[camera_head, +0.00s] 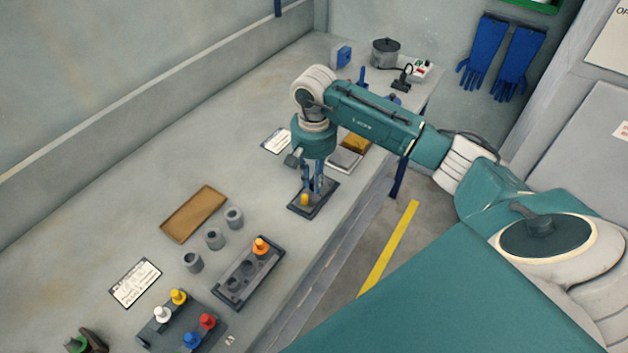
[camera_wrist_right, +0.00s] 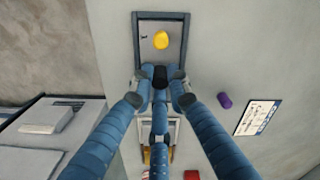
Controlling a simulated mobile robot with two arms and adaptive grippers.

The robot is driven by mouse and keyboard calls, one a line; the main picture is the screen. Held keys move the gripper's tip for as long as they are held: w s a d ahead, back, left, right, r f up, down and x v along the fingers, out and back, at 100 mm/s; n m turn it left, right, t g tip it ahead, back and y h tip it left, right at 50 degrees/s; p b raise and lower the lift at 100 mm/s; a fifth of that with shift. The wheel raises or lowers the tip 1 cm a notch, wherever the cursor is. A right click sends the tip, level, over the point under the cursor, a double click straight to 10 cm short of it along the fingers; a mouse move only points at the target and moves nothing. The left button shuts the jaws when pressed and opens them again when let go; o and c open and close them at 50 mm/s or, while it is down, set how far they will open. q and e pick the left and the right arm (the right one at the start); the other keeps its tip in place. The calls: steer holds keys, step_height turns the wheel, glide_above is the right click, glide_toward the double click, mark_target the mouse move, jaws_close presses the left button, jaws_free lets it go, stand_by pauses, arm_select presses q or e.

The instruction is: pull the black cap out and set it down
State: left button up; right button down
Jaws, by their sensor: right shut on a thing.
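My right gripper (camera_head: 313,188) points down over a small dark-framed tray (camera_head: 327,202) near the front edge of the bench. In the right wrist view its fingers (camera_wrist_right: 160,84) are shut on the black cap (camera_wrist_right: 160,73), which shows between the fingertips at the near side of the tray (camera_wrist_right: 137,38). I cannot tell whether the cap is still seated or lifted clear. A yellow cap (camera_wrist_right: 161,40) sits in the tray just beyond it; it also shows in the head view (camera_head: 305,200). My left gripper is not in view.
A dark rack (camera_head: 236,290) holds an orange peg (camera_head: 260,245); another rack (camera_head: 215,327) holds several coloured pegs. Several grey cylinders (camera_head: 214,238) stand beside a brown tray (camera_head: 194,213). A purple piece (camera_wrist_right: 224,100) lies right of the fingers in the wrist view.

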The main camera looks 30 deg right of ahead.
steer(key=shift+r+p, duration=0.55)
steer(key=shift+r, duration=0.8)
